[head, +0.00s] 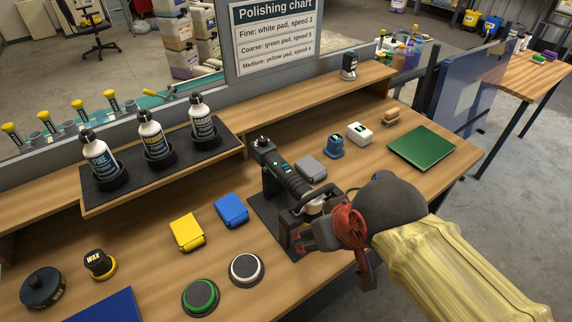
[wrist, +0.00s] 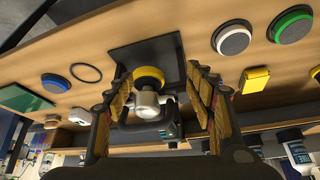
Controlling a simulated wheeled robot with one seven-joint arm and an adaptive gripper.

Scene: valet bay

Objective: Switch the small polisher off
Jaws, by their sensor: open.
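The small polisher (head: 290,178) lies on a black mat (head: 262,212) near the middle of the bench. Its long dark body points up and left, and a small green spot shows on its top. In the wrist view its silver head (wrist: 146,103) and yellow pad (wrist: 149,77) show between my fingers. My gripper (head: 325,240) is open, at the near end of the polisher; its fingers stand on either side of the head, apart from it as far as I can tell. I cannot make out a switch or its position; my gripper hides part of the near end.
A grey box (head: 311,169), blue item (head: 333,147) and white item (head: 359,133) stand right of the polisher. Yellow (head: 187,232) and blue (head: 231,210) blocks and round pads (head: 246,269) lie left. Bottles (head: 153,138) stand on the raised shelf. A polishing chart (head: 274,38) hangs behind.

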